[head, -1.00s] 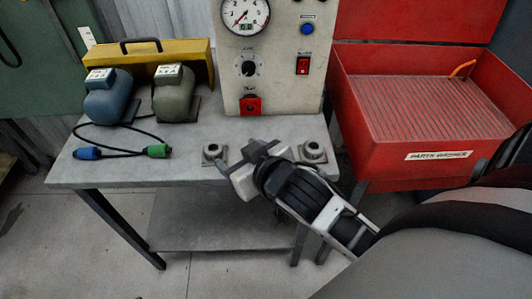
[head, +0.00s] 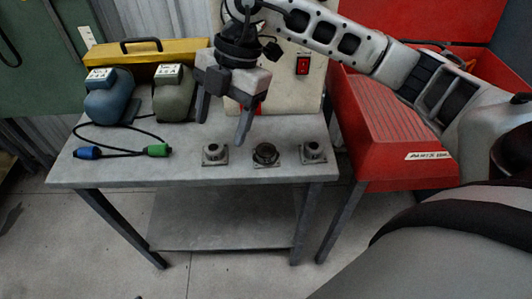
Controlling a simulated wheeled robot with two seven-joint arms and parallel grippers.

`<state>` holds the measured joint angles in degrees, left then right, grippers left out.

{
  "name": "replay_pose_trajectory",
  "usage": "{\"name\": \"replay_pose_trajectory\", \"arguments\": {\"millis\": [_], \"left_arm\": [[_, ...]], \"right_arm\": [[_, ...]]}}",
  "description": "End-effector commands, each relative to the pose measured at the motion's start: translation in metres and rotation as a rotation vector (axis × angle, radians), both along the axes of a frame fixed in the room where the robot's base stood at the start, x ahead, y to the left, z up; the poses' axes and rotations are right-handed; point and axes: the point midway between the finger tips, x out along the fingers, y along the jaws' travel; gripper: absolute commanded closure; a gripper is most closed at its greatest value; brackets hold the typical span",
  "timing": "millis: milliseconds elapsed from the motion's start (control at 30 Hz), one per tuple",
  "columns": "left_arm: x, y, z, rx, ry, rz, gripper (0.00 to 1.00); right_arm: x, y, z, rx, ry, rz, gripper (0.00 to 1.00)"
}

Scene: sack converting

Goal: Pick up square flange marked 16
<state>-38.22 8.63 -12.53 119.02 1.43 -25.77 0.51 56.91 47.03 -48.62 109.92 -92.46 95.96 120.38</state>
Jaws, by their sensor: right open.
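Three small grey flanges stand in a row near the front edge of the grey table: a left flange (head: 215,154), a middle flange (head: 265,155) and a right flange (head: 313,152). The left and right ones have square bases and a raised round hub. The middle one looks darker and wider at its ring. Any number marks are too small to read, so I cannot tell which is marked 16. My right gripper (head: 221,127) is open and empty, fingers pointing down, above the table behind the left and middle flanges. My left gripper is not in view.
Blue (head: 108,96) and green-grey (head: 173,94) motor-like units, a cable with blue and green plugs (head: 158,150) and a yellow case (head: 190,56) occupy the table's left. A control panel (head: 303,88) stands behind my gripper. A red parts washer (head: 385,150) adjoins on the right.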

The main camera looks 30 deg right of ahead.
Motion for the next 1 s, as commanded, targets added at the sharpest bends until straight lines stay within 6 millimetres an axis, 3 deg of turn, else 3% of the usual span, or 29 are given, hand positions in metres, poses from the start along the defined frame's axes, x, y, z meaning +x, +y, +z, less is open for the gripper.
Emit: {"name": "replay_pose_trajectory", "arguments": {"millis": [33,100,233,367,700,1000], "left_arm": [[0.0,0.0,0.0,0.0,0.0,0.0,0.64],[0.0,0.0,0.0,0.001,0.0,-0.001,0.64],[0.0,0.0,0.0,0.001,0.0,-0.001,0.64],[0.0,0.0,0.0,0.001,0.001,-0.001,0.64],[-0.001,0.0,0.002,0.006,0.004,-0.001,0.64],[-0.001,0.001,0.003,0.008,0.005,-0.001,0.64]], "right_arm": [[0.007,-0.027,0.006,-0.117,0.001,-0.078,0.35],[0.012,-0.056,0.012,-0.237,0.009,-0.17,0.35],[0.013,-0.082,0.016,-0.349,0.019,-0.263,0.35],[0.013,-0.087,-0.001,-0.367,0.024,-0.277,0.35],[0.012,-0.086,-0.07,-0.362,0.024,-0.274,0.35],[0.012,-0.089,-0.094,-0.361,0.021,-0.272,0.35]]}}
